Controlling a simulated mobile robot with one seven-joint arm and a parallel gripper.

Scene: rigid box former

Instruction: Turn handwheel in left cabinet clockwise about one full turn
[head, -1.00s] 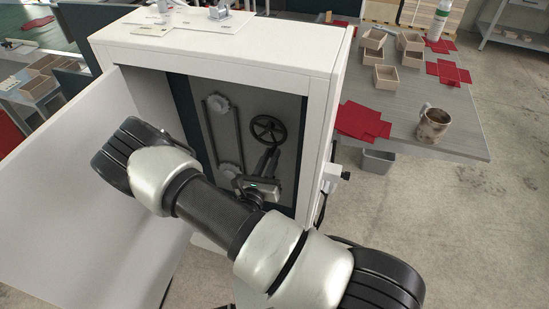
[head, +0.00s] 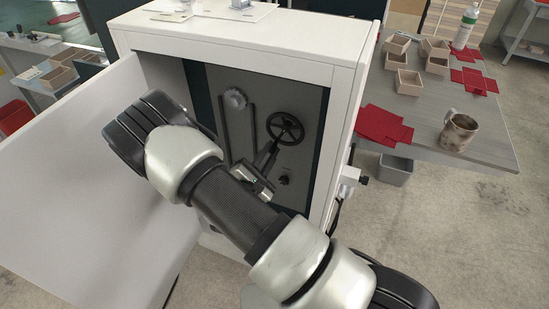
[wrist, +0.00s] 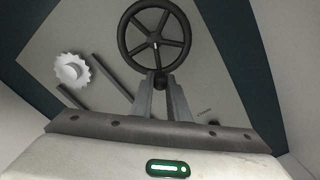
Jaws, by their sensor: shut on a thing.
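The black spoked handwheel (head: 286,128) is on the grey back panel inside the open white cabinet. It also fills the top middle of the wrist view (wrist: 155,40). My gripper (head: 275,148) reaches in from below and is at the wheel's lower-left edge in the head view. In the wrist view its two fingers (wrist: 161,84) close around a dark knob or grip at the wheel's rim. The exact contact is small and partly hidden by the fingers.
The white cabinet door (head: 85,170) stands open at the left. A toothed gear (head: 235,98) sits left of the wheel, and a small black knob (head: 284,180) below it. The cabinet's right wall (head: 347,130) is close beside the wheel. A table (head: 480,130) stands at the right.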

